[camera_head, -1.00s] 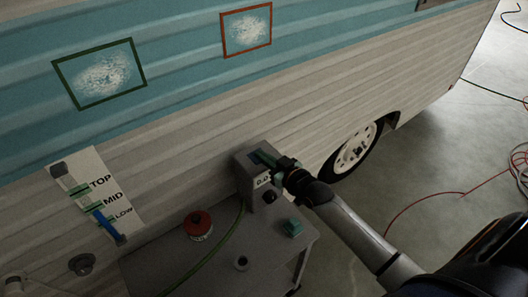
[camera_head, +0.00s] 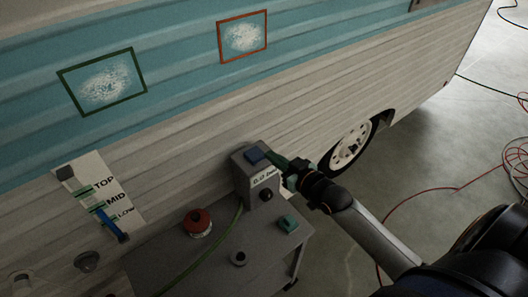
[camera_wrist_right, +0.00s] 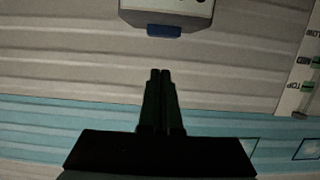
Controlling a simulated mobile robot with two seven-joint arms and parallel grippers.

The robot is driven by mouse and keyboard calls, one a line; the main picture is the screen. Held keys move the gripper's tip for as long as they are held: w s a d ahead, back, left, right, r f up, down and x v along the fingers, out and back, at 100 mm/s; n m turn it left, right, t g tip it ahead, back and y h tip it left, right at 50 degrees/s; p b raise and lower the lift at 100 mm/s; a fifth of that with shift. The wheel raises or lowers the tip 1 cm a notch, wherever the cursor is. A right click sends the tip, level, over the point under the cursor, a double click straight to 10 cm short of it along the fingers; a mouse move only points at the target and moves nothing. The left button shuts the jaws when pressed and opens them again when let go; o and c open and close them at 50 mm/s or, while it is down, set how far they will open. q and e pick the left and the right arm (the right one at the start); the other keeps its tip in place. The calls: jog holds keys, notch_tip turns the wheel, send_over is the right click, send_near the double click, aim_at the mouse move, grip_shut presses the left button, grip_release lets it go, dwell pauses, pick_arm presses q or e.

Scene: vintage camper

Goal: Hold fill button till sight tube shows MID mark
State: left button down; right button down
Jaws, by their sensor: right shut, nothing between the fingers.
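The grey control box (camera_head: 258,178) stands on a small grey table beside the camper, with a blue button (camera_head: 256,155) on top. The button also shows in the right wrist view (camera_wrist_right: 164,30). My right gripper (camera_head: 277,162) is shut and empty, just right of the button. In the wrist view its fingertips (camera_wrist_right: 160,72) look apart from the button. The sight tube (camera_head: 91,205) slants on a white card marked TOP, MID and LOW. Blue liquid (camera_head: 112,225) fills its lower part, with its top close to the middle green band. My left gripper is not in view.
A red round button (camera_head: 197,222) and a green block (camera_head: 288,224) sit on the grey table (camera_head: 215,265). A green hose runs across the table. The camper wall (camera_head: 190,150) is close behind. Open floor with red cables lies to the right.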

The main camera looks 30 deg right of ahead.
jog(key=shift+v, duration=1.85)
jog(key=shift+r, duration=0.1)
jog(key=s+a+f+g, duration=0.3)
jog(key=s+a+f, duration=0.3)
jog(key=s+f, duration=0.2)
jog(key=s+a+f+g, duration=0.2)
jog(key=s+a+f, duration=0.4)
jog(key=s+f, duration=0.3)
jog(key=shift+f+g, duration=0.4)
jog(key=shift+f, duration=0.5)
jog(key=shift+n, duration=0.3)
